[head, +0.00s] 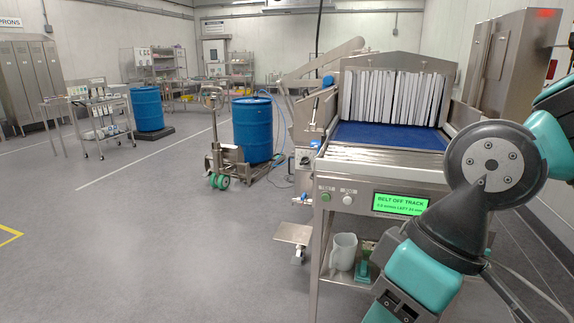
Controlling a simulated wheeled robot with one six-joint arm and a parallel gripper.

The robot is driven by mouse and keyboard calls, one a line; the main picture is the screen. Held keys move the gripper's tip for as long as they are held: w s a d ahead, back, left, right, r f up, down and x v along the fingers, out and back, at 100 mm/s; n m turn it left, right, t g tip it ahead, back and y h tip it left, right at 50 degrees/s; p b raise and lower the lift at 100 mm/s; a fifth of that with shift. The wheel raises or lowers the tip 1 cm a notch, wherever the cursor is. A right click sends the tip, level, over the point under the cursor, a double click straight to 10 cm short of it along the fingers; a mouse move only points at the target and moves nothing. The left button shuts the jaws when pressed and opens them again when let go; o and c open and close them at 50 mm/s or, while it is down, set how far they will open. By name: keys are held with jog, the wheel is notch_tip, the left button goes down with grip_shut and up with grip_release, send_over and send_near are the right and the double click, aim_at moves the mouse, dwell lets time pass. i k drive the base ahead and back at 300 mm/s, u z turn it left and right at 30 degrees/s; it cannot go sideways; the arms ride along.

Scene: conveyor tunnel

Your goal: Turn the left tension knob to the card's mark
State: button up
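The conveyor tunnel (376,174) stands right of centre, with a blue belt (385,135) running under a hanging strip curtain (394,98). A green display (400,204) on its front reads "BELT OFF TRACK"; its second line is small and includes "LEFT". On the machine's left side are a small blue part (315,144) and a pale fitting (303,153). I cannot tell whether either is the left tension knob, and no card mark is readable. My arm crosses the right foreground, hiding the machine's right front. My gripper does not show clearly in this view.
A metal plate (292,234) juts out from the machine's lower left. A pallet jack (216,150) with a blue drum (253,130) is left of the machine. The floor at left front is clear.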

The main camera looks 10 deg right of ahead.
aim_at(305, 160)
jog(key=u, duration=0.3)
jog(key=i, duration=1.2)
jog(key=z, duration=0.05)
